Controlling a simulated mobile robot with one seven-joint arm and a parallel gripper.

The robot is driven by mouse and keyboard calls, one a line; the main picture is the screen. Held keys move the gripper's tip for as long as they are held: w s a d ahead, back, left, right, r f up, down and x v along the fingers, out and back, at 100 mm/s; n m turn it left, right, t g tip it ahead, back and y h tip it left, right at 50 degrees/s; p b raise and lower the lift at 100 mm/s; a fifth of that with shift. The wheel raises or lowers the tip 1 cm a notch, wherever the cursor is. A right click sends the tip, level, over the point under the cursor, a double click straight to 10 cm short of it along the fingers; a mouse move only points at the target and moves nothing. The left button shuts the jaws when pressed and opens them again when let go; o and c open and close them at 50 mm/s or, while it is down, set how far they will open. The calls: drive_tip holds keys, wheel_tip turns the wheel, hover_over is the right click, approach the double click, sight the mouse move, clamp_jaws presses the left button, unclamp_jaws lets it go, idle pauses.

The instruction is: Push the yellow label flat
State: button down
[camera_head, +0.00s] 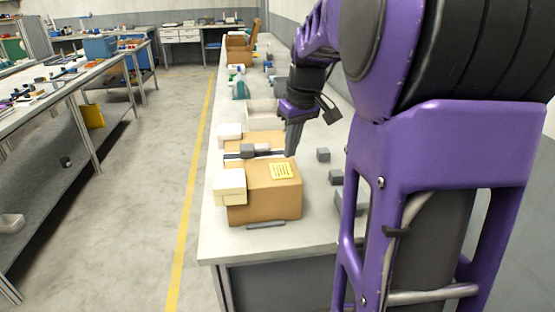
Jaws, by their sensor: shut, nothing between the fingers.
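The yellow label (281,171) with dark print lies on the top of a brown cardboard box (266,204), near its right side. Whether its edges are lifted is too small to tell. My gripper (290,153) is shut and empty, pointing down just above and behind the label, near the box's back right corner. A small gap seems to lie between the fingertips and the label, though contact with the box is hard to judge. My purple arm comes in from the right.
Cream blocks (229,187) sit at the box's left side. A dark bar with a grey piece (255,151) crosses behind the label. Small grey cubes (323,155) stand on the bench (225,245) to the right. A grey rod (266,225) lies in front. An open bin (262,114) stands behind.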

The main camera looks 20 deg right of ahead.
drive_tip(key=p+v, duration=0.2)
drive_tip(key=v, duration=1)
